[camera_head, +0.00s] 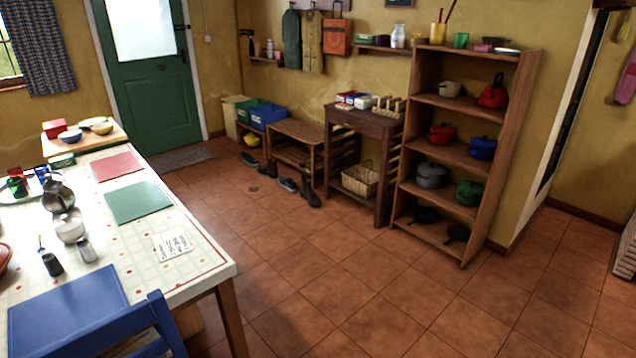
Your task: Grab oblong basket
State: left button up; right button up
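A light wicker basket (360,179) with an oblong shape sits on the low shelf of a small dark wooden table (367,120) against the back wall. A handle arches over it. The table's legs stand on both sides of it, and its top is above it. Neither of my grippers shows in the head view.
A tall wooden shelf (523,110) with several pots stands just right of the small table. A slatted bench (296,132) and shoes (309,193) are to its left. A dining table (215,262) and blue chair (157,322) fill the left front. The tiled floor (330,270) between is clear.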

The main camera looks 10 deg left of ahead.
aim_at(358, 179)
jog(key=i+z, duration=0.45)
jog(key=i, duration=0.75)
jog(key=i+u, duration=0.25)
jog(key=i, duration=0.25)
jog(key=i+l+u, duration=0.2)
jog(key=i, duration=0.3)
jog(key=i+l+u, duration=0.1)
jog(key=i+u, duration=0.15)
jog(key=i, duration=0.25)
jog(key=i+j+u, duration=0.2)
jog(key=i+u, duration=0.25)
jog(key=i, duration=0.25)
jog(key=i+l+u, duration=0.1)
jog(key=i+u, duration=0.35)
jog(key=i, duration=0.25)
